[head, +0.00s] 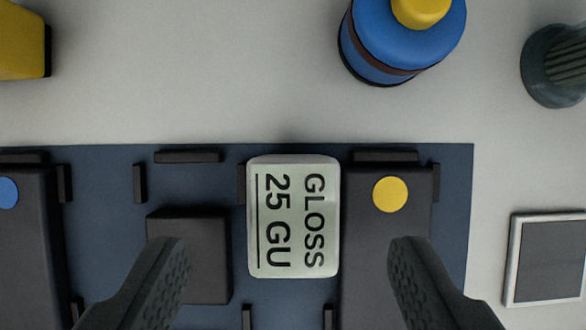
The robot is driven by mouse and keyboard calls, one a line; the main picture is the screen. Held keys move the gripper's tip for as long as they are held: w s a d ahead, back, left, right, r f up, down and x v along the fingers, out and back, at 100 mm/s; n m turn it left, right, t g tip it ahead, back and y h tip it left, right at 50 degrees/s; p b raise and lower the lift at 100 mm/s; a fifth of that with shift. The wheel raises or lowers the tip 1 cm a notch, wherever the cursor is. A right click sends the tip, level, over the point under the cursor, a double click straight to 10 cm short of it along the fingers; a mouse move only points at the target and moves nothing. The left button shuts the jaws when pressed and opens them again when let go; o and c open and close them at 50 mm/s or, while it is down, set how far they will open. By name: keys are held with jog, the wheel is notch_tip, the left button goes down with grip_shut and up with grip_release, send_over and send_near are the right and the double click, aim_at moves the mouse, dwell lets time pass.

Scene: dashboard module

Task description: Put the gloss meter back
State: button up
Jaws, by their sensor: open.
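The gloss meter (293,262) is a pale rounded block marked "GLOSS 25 GU", its text turned sideways. It shows over the dark blue board (455,210), between a low dark block (188,260) on its left and a taller-looking dark block with a yellow dot (385,240) on its right. I cannot tell whether it rests on the board or stands above it. My gripper (290,246) is open, with one finger to the left of the meter and one to the right. Both fingers show apart from the meter.
Small black stops (188,157) line the board. A dark block with a blue dot (25,250) is at left. Beyond the board are a blue and yellow round item (405,40), a dark knob (553,75), a grey framed panel (548,260) and a yellow block (22,42).

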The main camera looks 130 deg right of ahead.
aim_at(294, 222)
jog(key=shift+d+x, duration=0.15)
jog(key=shift+x, duration=1.25)
jog(key=shift+d+x, duration=0.1)
jog(key=shift+x, duration=1.25)
jog(key=shift+s+f, duration=0.1)
jog(key=shift+c, duration=0.4)
jog(key=c, duration=1.2)
jog(key=shift+o, duration=0.2)
